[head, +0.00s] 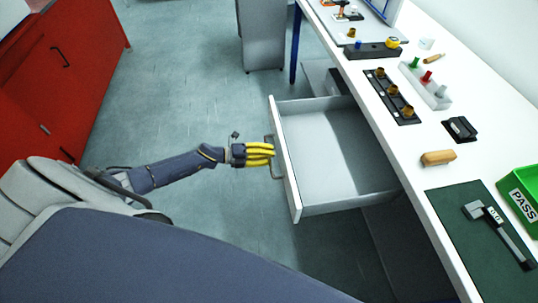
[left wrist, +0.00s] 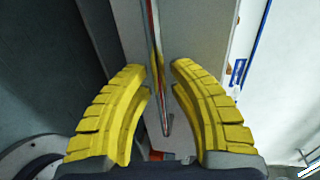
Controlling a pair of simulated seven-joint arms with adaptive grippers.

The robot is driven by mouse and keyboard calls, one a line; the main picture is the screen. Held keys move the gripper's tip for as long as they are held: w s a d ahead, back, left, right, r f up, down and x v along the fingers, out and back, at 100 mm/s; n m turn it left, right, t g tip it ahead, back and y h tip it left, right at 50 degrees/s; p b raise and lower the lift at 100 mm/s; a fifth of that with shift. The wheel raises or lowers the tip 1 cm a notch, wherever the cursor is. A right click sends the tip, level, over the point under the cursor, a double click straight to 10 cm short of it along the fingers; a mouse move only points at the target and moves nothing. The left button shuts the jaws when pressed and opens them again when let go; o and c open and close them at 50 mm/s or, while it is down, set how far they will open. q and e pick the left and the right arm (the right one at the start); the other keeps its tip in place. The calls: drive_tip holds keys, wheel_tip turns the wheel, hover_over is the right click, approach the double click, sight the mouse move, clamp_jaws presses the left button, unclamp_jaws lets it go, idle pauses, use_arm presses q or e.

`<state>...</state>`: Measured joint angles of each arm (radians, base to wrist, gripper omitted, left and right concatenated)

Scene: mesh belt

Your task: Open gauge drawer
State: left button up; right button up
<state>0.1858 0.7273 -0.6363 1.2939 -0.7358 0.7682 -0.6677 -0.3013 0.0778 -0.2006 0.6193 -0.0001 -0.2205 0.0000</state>
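The white gauge drawer (head: 330,152) stands pulled far out from under the white bench in the head view, and its inside looks empty. Its front panel (head: 287,165) faces left and carries a thin metal handle (head: 271,145). My left gripper (head: 273,152) with yellow fingers is at this handle. In the left wrist view the handle bar (left wrist: 158,75) runs between the two fingertips of my left gripper (left wrist: 160,72), with a small gap showing on each side. The fingers are apart. My right gripper is not in view.
The bench top holds a green mat (head: 470,240) with a caliper-like tool (head: 498,230), a green PASS bin (head: 522,195), a wooden block (head: 438,158) and a black holder with brass parts (head: 390,97). A red cabinet (head: 60,75) stands at left. Floor left of the drawer is clear.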

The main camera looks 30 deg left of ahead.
use_arm(q)
drive_tip(key=shift+o, duration=1.3)
drive_tip(key=v, duration=1.2)
